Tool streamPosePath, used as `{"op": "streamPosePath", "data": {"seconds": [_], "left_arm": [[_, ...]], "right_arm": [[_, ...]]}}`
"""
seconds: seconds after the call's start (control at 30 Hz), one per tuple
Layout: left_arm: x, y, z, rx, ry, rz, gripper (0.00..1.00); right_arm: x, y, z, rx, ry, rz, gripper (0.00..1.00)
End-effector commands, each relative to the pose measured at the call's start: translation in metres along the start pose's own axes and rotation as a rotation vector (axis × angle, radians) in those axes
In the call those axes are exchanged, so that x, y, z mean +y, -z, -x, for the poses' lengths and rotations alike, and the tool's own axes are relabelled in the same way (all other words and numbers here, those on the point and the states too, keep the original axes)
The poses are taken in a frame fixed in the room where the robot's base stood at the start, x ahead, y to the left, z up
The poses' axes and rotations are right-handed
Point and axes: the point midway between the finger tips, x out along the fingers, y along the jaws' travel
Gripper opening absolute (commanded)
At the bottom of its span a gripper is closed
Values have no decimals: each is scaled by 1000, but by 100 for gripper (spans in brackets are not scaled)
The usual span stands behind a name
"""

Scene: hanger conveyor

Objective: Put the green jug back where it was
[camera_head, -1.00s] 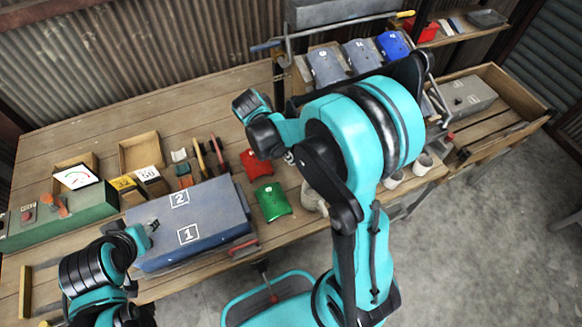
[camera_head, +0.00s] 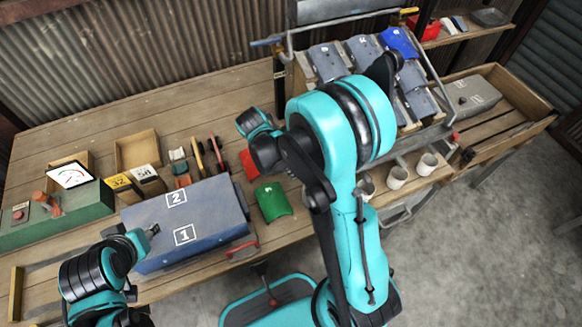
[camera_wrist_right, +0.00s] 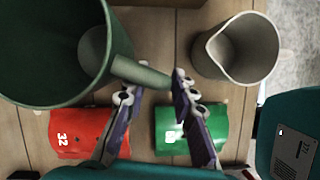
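The green jug (camera_wrist_right: 60,60) fills the upper left of the right wrist view, seen from above, its handle (camera_wrist_right: 142,74) pointing right. My right gripper (camera_wrist_right: 155,92) is open, with its fingertips on either side of the handle; I cannot tell whether they touch it. A beige jug (camera_wrist_right: 237,48) stands to the right of it. In the head view my right arm hides the jug and the right gripper. My left gripper (camera_head: 148,233) is by the left edge of the blue-grey box (camera_head: 193,208); its fingers are too small to read.
A red plate (camera_wrist_right: 88,133) and a green plate (camera_wrist_right: 190,130) lie on the wooden table (camera_head: 90,115). Several cups, including a white cup (camera_head: 397,177), stand on the right ledge. A rack of grey plates (camera_head: 327,62) with one blue plate (camera_head: 399,42) rises behind.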

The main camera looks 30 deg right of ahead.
Motion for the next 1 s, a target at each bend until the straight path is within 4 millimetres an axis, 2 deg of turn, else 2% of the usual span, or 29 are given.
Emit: {"op": "streamPosePath", "data": {"seconds": [0.37,0.47,0.8,1.0], "left_arm": [[0,3,4,0,0,0,40],[0,6,8,0,0,0,40],[0,22,31,0,0,0,40],[0,26,37,0,0,0,40]], "right_arm": [[0,-2,4,0,0,0,32],[0,-2,18,0,-1,2,32],[0,-2,93,1,-1,2,32],[0,-2,118,0,0,1,32]]}}
